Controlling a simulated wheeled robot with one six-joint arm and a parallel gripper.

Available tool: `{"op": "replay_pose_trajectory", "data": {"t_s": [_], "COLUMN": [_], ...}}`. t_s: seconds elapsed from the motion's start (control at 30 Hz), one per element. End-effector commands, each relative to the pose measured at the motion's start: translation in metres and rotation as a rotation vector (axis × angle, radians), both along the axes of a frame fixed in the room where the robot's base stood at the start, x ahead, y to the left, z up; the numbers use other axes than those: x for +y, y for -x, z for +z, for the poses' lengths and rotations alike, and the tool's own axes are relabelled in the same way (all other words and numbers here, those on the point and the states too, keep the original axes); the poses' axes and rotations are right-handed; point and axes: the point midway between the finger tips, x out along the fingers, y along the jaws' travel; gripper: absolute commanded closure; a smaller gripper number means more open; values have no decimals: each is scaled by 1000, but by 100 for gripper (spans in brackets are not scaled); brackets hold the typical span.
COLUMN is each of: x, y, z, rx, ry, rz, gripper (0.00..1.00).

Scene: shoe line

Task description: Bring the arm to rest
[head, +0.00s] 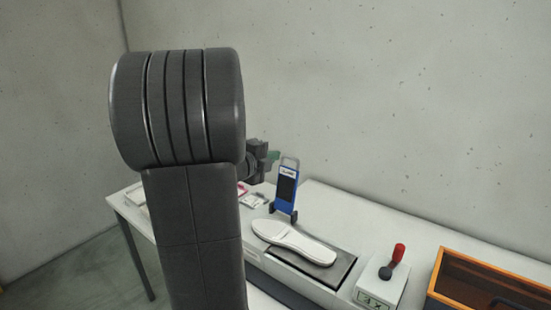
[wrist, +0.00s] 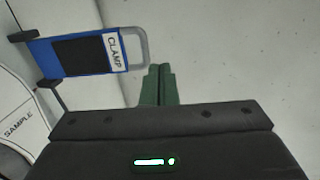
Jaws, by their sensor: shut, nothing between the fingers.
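My gripper (wrist: 158,84) shows in the wrist view with its two green fingers together and nothing between them. In the head view my gripper (head: 273,155) is partly hidden behind my arm, raised above the table near the top of the blue clamp. My arm stands bent upright across the left middle of the head view. The blue clamp (head: 286,186) stands upright on the table, just right of and below my gripper. It also shows at the upper left of the wrist view (wrist: 42,56), apart from the fingers.
A white shoe sole (head: 293,242) lies on a dark pad on the table (head: 322,197). A white box with a red-handled lever (head: 398,254) and an orange-rimmed crate (head: 437,275) stand to the right. Small flat items lie at the left. A concrete wall rises behind.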

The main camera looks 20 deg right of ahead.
Motion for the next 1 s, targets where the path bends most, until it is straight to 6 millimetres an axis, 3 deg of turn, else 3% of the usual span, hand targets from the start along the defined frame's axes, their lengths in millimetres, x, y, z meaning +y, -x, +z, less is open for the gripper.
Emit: {"op": "replay_pose_trajectory", "data": {"t_s": [0.43,1.0], "x": [47,46], "y": [36,36], "z": [28,27], "rx": [-3,-1], "ry": [-1,-2], "rz": [1,-1], "gripper": [100,100]}}
